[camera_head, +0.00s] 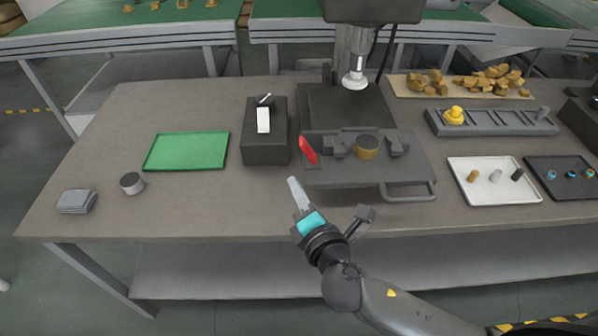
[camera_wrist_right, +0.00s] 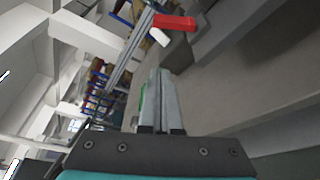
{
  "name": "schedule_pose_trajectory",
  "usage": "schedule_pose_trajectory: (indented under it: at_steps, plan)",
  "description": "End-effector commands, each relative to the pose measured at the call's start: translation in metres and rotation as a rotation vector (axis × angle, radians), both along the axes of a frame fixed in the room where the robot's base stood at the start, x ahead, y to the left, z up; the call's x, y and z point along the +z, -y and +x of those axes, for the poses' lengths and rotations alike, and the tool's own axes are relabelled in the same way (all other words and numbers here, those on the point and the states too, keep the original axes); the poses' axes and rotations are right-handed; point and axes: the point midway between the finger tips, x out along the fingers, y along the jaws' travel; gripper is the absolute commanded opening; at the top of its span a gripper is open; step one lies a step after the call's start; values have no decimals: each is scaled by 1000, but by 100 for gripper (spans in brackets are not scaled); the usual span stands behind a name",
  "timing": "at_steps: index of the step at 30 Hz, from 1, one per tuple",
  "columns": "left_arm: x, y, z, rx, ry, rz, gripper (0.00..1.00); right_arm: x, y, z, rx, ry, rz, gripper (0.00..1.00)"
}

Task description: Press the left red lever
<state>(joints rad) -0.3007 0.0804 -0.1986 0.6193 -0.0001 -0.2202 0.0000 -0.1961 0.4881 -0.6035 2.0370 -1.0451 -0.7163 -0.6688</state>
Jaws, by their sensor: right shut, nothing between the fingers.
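The red lever (camera_head: 308,150) stands tilted at the left end of the dark grey fixture (camera_head: 330,178) on the table. My right gripper (camera_head: 293,183) is shut and empty. Its fingertips are in front of the lever and slightly to its left, apart from it in the picture. In the right wrist view the two closed fingers (camera_wrist_right: 158,85) point up toward the lever. My left gripper is in neither view.
A dark box (camera_head: 262,140) with a white switch stands left of the lever. A green tray (camera_head: 187,151) lies farther left. A press column (camera_head: 352,50) rises behind the fixture. A white tray (camera_head: 492,193) with small parts lies right.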

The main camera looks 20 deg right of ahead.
Motion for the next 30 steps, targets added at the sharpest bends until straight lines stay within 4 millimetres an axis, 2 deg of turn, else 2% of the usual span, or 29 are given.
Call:
schedule_pose_trajectory:
  at_steps: [17,24,30]
  plan:
    - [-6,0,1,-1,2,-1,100,-14,-2,91,-1,2,1,0]
    - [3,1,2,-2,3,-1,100,1,24,84,0,-1,-1,0]
    - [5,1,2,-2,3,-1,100,5,32,81,-1,-1,1,0]
